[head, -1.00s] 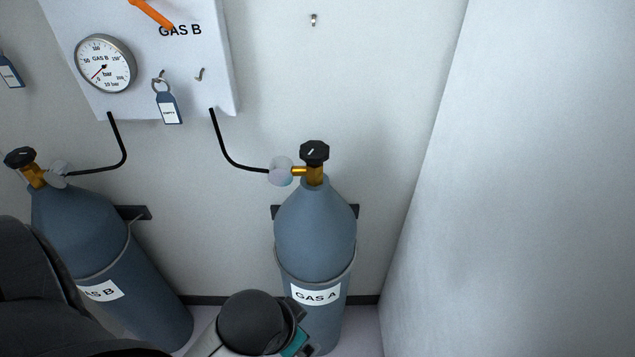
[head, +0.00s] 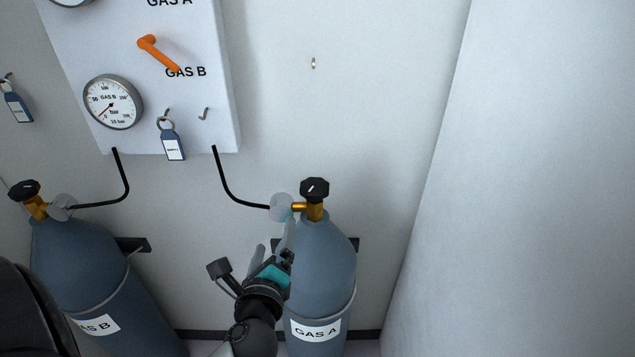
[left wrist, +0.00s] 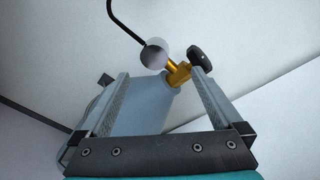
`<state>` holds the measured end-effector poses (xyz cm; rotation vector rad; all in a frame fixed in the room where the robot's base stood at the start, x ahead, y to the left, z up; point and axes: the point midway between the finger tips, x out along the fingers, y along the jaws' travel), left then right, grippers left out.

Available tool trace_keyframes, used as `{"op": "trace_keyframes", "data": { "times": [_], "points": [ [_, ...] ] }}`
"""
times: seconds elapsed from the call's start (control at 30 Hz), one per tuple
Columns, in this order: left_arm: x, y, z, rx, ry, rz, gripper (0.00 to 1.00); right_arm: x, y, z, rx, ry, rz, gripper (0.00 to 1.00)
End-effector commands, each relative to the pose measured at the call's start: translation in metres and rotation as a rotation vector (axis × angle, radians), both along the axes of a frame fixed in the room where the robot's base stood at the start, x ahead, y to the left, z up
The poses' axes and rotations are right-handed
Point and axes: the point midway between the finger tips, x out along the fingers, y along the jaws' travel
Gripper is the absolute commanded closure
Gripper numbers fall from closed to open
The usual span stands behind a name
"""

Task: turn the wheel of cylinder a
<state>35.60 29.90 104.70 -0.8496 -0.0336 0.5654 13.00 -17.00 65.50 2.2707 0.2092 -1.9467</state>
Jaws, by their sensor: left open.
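Cylinder a (head: 325,265) is a blue-grey gas bottle labelled GAS A, upright against the back wall. Its black wheel (head: 315,188) with a white mark sits on top of a brass valve (head: 314,211). The wheel also shows in the left wrist view (left wrist: 201,58), beyond the tip of the right-hand finger. My left gripper (head: 284,238) is in front of the cylinder's left shoulder, below the valve. In the left wrist view its two fingers (left wrist: 160,92) are apart with nothing held; the cylinder's shoulder shows between them. My right gripper is not in view.
A round grey regulator (head: 281,207) with a black hose (head: 230,180) joins the valve's left side. The GAS B cylinder (head: 80,265) stands at left. A white panel (head: 200,110) with gauge and orange lever hangs above. A plain wall (head: 520,180) bounds the right.

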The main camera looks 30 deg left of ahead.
Motion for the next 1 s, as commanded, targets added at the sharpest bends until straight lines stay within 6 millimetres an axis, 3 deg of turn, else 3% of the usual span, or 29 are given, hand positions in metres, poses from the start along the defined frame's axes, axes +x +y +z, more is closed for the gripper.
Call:
{"op": "trace_keyframes", "data": {
  "times": [0.2, 0.4, 0.67, 1.0],
  "points": [
    [0.02, -0.013, 0.014, 0.479, 0.078, -0.182, 0.0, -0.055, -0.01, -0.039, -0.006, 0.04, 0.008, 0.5],
    [0.03, -0.025, 0.015, 0.759, 0.133, -0.284, 0.0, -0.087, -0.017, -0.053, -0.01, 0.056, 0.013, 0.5],
    [0.04, -0.027, 0.015, 0.837, 0.147, -0.312, 0.0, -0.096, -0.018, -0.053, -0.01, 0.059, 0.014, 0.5],
    [0.088, -0.013, 0.017, 0.832, 0.146, -0.309, 0.0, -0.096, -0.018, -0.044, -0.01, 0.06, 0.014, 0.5]
  ]
}}
